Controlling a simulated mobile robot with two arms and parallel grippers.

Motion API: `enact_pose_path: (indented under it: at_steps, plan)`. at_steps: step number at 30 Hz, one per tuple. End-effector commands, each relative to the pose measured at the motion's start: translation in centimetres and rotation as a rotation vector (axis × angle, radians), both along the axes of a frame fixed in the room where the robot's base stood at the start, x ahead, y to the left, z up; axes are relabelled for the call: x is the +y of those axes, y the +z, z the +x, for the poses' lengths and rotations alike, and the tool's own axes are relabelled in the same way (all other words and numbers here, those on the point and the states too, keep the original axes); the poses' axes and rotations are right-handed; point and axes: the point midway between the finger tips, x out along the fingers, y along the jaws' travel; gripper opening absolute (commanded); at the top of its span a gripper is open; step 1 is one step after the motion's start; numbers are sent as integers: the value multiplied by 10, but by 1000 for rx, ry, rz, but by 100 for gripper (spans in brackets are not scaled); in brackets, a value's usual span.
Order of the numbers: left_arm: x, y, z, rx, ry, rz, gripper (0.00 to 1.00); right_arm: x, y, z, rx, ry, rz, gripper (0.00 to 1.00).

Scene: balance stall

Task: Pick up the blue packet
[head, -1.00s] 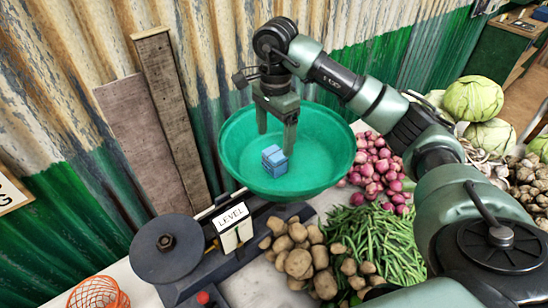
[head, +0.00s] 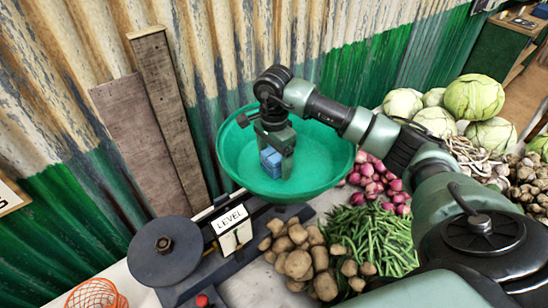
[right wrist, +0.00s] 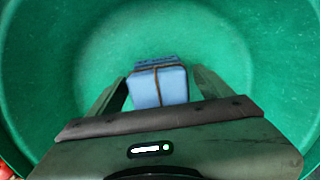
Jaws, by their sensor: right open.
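The blue packet (head: 271,160) sits in the green pan (head: 325,165) of the balance. In the right wrist view the packet (right wrist: 158,83) is tied with a brown string and lies between the fingers of my right gripper (right wrist: 160,92). My right gripper (head: 277,168) is down inside the pan, open, with one finger on each side of the packet. A gap shows on each side in the wrist view. The fingers partly hide the packet in the head view. My left gripper is not in view.
The green pan's wall rises around the gripper. A card reading LEVEL (head: 230,219) and a dark round plate (head: 163,250) stand at the front left. Potatoes (head: 297,262), green beans (head: 372,235), red onions (head: 375,180) and cabbages (head: 473,97) lie to the right. A corrugated wall (head: 70,60) stands behind.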

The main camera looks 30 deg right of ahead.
Motion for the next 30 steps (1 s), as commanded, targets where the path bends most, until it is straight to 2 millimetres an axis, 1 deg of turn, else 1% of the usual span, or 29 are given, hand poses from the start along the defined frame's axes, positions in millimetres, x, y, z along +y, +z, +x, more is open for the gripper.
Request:
enact_pose_path:
  at_steps: [6, 7, 8, 9, 11, 12, 14, 15, 22, 25, 28, 30]
  plan:
    - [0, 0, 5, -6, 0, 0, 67, 0, -1, 0, -1, 0, 0, 80]
    - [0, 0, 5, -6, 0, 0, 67, 0, -1, 0, -1, 0, 0, 74]
    - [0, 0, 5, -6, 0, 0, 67, 0, -1, 0, -1, 0, 0, 66]
    - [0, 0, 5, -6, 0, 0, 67, 0, -1, 0, -1, 0, 0, 55]
    - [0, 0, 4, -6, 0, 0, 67, 0, -1, 0, -1, 0, 0, 38]
    - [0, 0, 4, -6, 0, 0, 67, 0, -1, 0, -1, 0, 0, 27]
    - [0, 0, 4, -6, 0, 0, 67, 0, -1, 0, -1, 0, 0, 10]
    - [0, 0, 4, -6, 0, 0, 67, 0, -1, 0, -2, 0, 0, 5]
    - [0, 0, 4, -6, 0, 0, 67, 0, 0, 0, -2, -1, 0, 5]
    - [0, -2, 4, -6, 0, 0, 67, 0, 3, 1, -3, -1, 0, 5]
    - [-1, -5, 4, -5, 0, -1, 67, -1, 11, 1, -4, -1, -1, 5]
    - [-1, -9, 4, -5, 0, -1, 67, -1, 21, 2, -6, -1, -1, 5]
